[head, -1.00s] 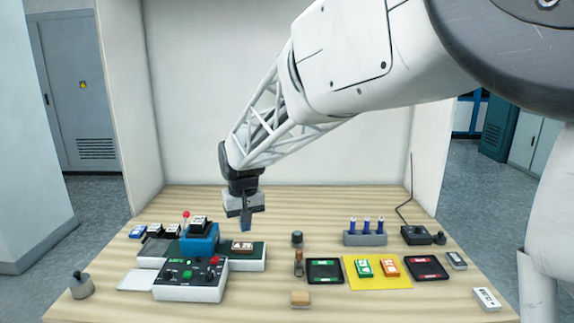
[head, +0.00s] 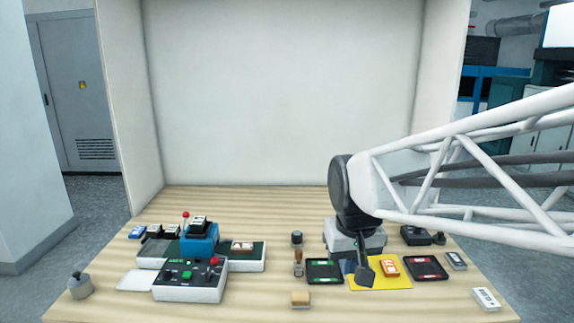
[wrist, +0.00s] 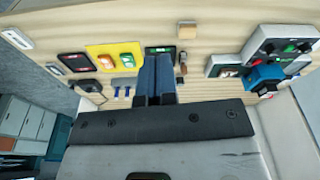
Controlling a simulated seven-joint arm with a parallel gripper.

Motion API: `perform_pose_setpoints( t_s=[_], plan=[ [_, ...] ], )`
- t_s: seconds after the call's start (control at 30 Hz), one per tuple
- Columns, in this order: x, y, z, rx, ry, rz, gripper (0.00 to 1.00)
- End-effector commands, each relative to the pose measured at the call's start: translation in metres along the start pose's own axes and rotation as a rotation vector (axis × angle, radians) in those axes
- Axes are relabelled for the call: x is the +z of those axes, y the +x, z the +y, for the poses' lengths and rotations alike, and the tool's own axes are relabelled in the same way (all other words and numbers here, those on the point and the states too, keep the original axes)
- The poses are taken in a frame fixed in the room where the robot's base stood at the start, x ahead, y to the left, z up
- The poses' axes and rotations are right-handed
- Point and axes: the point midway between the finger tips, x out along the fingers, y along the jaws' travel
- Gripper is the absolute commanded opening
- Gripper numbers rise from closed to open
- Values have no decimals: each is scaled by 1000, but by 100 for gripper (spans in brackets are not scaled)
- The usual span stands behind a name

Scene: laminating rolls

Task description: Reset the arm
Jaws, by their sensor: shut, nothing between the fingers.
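My gripper (head: 357,272) is at the right half of the table in the head view, in front of the yellow mat (head: 403,281). It hides the green card on that mat and the rack of blue pens behind. In the wrist view my gripper's two blue fingers (wrist: 155,78) are together with nothing between them. The yellow mat (wrist: 94,51) with its orange and green cards shows beyond the fingers there, and I cannot tell how high the fingers are above the table.
A machine with a blue block (head: 200,240) and a control box (head: 190,281) stand at the left. Black trays with green (head: 324,272) and red (head: 426,267) labels flank the mat. A wooden block (head: 300,299) lies in front.

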Motion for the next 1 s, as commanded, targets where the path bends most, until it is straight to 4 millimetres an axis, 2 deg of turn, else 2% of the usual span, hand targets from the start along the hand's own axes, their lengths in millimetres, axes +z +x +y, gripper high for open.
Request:
perform_pose_setpoints(
  t_s=[0.03, 0.3, 0.5, 0.7, 1.0],
  plan=[
    [14, -1, 7, 3, 15, 7, 0],
    [83, 1, 34, 17, 82, 36, 0],
    [126, 6, 47, 27, 125, 54, 0],
    [148, 11, 52, 33, 147, 63, 0],
    [152, 12, 52, 34, 150, 64, 0]
  ],
)
